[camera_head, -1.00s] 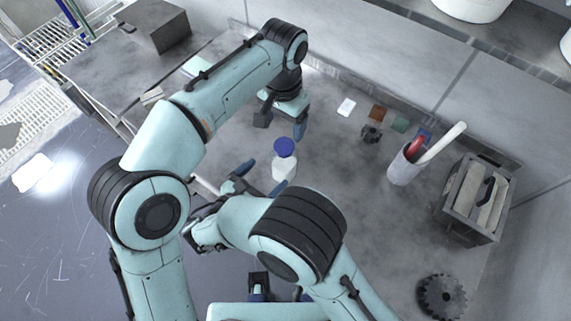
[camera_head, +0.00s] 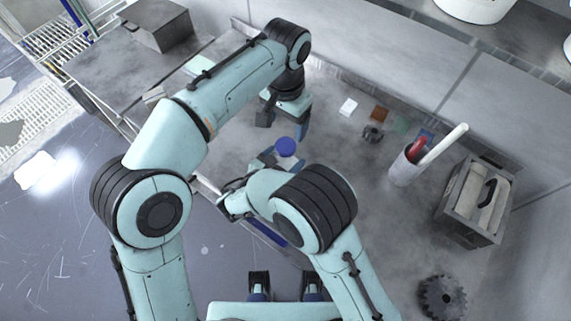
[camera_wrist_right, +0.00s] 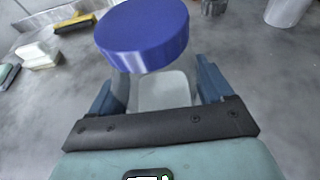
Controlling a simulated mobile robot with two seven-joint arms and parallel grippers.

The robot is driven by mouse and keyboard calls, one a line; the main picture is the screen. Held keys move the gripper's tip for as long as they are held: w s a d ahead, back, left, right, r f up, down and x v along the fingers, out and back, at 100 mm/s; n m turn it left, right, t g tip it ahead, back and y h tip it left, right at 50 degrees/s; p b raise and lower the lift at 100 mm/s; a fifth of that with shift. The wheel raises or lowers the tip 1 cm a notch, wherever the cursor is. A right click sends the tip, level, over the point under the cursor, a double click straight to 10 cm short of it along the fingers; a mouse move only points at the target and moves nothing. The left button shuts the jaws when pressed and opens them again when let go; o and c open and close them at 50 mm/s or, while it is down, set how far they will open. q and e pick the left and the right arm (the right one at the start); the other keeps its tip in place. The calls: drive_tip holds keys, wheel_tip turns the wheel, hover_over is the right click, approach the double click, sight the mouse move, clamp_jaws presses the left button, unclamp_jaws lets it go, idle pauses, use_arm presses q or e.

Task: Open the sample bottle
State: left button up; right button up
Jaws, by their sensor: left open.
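The sample bottle has a round blue cap (camera_head: 285,147), which shows in the head view just below my left gripper; my right arm hides most of the white body. In the right wrist view the cap (camera_wrist_right: 145,35) is on top of the upright, pale translucent body (camera_wrist_right: 165,92). My right gripper (camera_wrist_right: 160,90) has one blue finger on each side of the body, below the cap. I cannot tell whether both fingers press on it. My left gripper (camera_head: 283,122) is open and empty, fingers pointing down, above and behind the cap in the picture.
A white cup (camera_head: 404,168) with a red and a white tool stands to the right. A grey metal box (camera_head: 470,205) and a dark gear (camera_head: 441,297) lie further right. Small coloured squares and a small dark part (camera_head: 372,133) lie at the back. The bench middle is clear.

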sight(286, 145)
clamp_jaws()
use_arm(q)
drive_tip(key=m, duration=0.4)
drive_tip(key=shift+m, duration=0.4)
drive_tip(key=m, duration=0.6)
drive_tip(key=shift+m, duration=0.3)
drive_tip(key=m, duration=1)
drive_tip(key=shift+m, duration=0.4)
drive_tip(key=shift+f, duration=0.6)
wheel_tip(286, 145, down, 7)
drive_tip(key=shift+r, duration=0.1)
